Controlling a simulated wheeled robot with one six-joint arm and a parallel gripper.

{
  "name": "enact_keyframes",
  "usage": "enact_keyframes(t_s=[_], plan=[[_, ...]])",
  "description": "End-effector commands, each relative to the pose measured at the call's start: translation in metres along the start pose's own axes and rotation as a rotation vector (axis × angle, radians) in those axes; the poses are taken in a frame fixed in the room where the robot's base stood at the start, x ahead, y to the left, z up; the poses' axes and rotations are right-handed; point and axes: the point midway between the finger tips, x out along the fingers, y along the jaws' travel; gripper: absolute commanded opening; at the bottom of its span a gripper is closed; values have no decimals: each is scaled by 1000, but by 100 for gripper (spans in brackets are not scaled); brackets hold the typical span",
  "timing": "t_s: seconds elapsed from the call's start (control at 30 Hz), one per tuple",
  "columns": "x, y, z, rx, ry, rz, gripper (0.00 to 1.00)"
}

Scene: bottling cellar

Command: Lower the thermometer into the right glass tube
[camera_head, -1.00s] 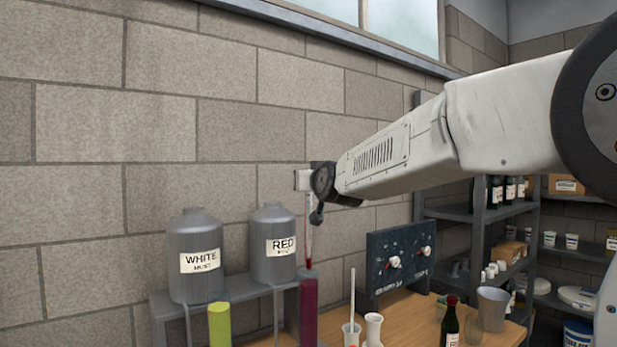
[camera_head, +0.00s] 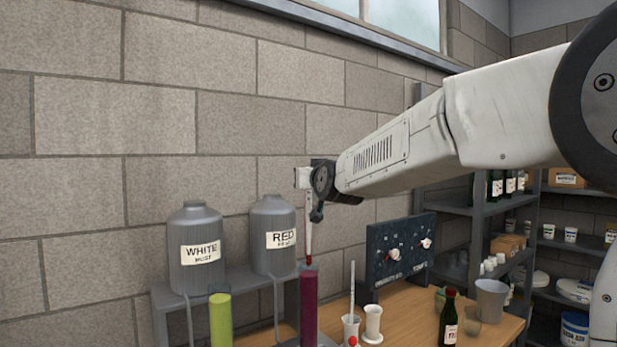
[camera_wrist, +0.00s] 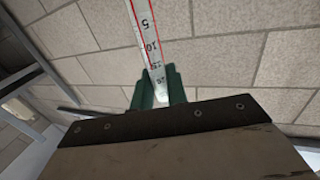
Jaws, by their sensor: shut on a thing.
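A thin white thermometer (camera_head: 309,225) with a red tip hangs upright from my gripper (camera_head: 318,212) in the head view. Its lower tip is at the mouth of the right glass tube (camera_head: 309,305), which holds dark red liquid; I cannot tell whether the tip is just inside. In the wrist view the green fingers of my gripper (camera_wrist: 158,92) are shut on the thermometer (camera_wrist: 147,35), whose scale numbers show. The left glass tube (camera_head: 220,318) holds yellow-green liquid.
Grey WHITE (camera_head: 196,275) and RED (camera_head: 273,215) canisters stand on a grey shelf behind the tubes. A dark panel with knobs (camera_head: 401,245), white cups (camera_head: 373,322) and a bottle (camera_head: 449,320) stand to the right on the wooden table (camera_head: 405,302).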

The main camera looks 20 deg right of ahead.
Motion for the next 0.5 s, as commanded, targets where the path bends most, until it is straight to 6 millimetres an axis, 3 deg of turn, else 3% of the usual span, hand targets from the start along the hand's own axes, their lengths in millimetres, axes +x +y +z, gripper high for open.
enact_keyframes(t_s=[0.5], plan=[[0,0,12,0,-1,0,0]])
